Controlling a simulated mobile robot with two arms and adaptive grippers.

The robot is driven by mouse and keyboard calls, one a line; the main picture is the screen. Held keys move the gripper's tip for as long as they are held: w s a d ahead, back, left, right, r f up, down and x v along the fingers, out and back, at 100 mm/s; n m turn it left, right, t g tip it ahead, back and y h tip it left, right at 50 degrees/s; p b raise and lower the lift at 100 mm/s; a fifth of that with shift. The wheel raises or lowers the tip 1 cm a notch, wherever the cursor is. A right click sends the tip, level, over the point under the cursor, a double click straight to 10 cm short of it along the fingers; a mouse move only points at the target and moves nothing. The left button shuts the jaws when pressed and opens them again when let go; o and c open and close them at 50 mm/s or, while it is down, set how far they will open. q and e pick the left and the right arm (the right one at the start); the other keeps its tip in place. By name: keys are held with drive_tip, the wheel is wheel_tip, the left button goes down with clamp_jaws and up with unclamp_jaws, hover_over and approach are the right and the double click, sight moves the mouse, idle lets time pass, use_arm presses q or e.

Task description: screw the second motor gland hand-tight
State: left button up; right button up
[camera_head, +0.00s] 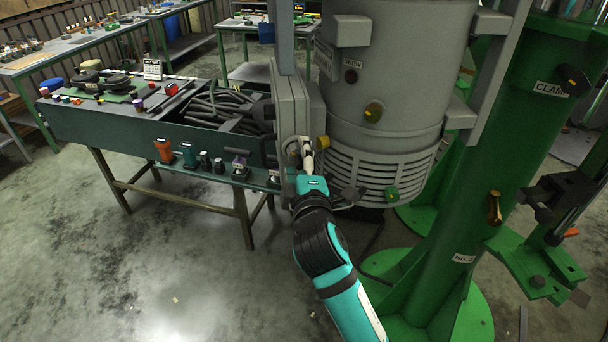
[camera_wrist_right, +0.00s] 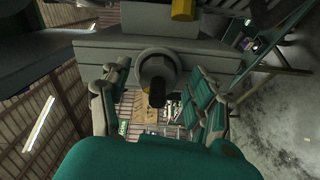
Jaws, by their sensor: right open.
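The grey motor (camera_head: 385,80) stands upright with a grey terminal box (camera_head: 285,120) on its left side. My right gripper (camera_head: 303,150) is at the lower part of this box, and its tips are partly hidden there. In the right wrist view, a round grey gland (camera_wrist_right: 157,68) with a dark end sticks out of the box's underside (camera_wrist_right: 110,46). My right gripper (camera_wrist_right: 157,100) is open, with one finger on each side of the gland and visible gaps between. I cannot tell how far the gland is screwed in. My left gripper is not in view.
A yellow part (camera_head: 323,142) sits beside the gripper; brass (camera_head: 373,112) and green (camera_head: 391,194) fittings are on the motor. A green column (camera_head: 455,180) stands at right. A workbench (camera_head: 110,130) with cables and small parts is at left. The floor at front left is clear.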

drive_tip(key=s+d, duration=0.1)
drive_tip(key=s, duration=1)
drive_tip(key=shift+d, duration=0.15)
drive_tip(key=shift+s, duration=0.1)
